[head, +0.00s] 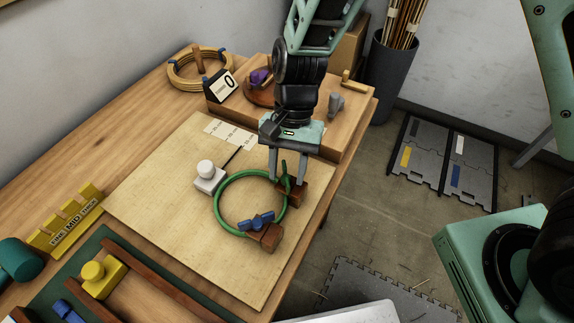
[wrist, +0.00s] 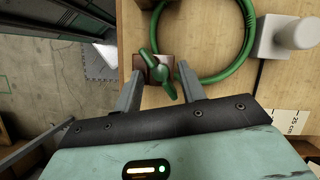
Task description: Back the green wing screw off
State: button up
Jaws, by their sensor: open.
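The green wing screw (wrist: 154,66) stands on a brown wooden block (wrist: 140,60) at the edge of the green cane ring (wrist: 225,72). In the head view the screw (head: 284,168) shows as a thin upright wing, partly hidden by my gripper. My gripper (head: 288,181) is open and points down over this block. In the wrist view its fingertips (wrist: 157,78) lie on either side of the screw's near wing, with a gap on both sides. Touching is not visible. The lower part of the screw is hard to make out.
A blue wing screw (head: 256,221) sits on another brown block (head: 265,238) at the ring's front. A white block with a round knob (head: 207,177) stands at the ring's left. A raised wooden shelf (head: 340,123) lies behind. The pale board (head: 160,220) is clear at left.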

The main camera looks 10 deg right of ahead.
jog(key=shift+c, duration=0.2)
grip_shut()
jog(key=shift+n+h+p, duration=0.3)
jog(key=shift+n+p, duration=0.1)
jog(key=shift+n, duration=0.2)
dwell(0.5)
jog(key=shift+a+r+n+g+h+p, duration=0.15)
jog(key=shift+n+g+h+p, duration=0.25)
jog(key=shift+n, duration=0.8)
jog(key=n+h+p, duration=0.1)
jog(key=n, duration=0.2)
jog(key=shift+a+n+t, duration=0.15)
jog(key=shift+n+t, duration=0.15)
jog(key=shift+n, duration=0.1)
jog(key=n+h, duration=0.1)
jog(key=n, duration=0.2)
jog(key=n+t+h, duration=0.1)
jog(key=n, duration=0.2)
jog(key=shift+s+a+n+h, duration=0.1)
jog(key=shift+a+n+h, duration=0.1)
jog(key=shift+n+h, duration=0.15)
jog(key=shift+s+a+f+n+t+h, duration=0.1)
jog(key=shift+n+t+h, duration=0.3)
jog(key=shift+n, duration=0.9)
jog(key=shift+s+f+n+t+h, duration=0.1)
jog(key=shift+n+t, duration=0.5)
jog(key=shift+n, duration=0.65)
jog(key=shift+s+n, duration=0.1)
jog(key=shift+n, duration=0.6)
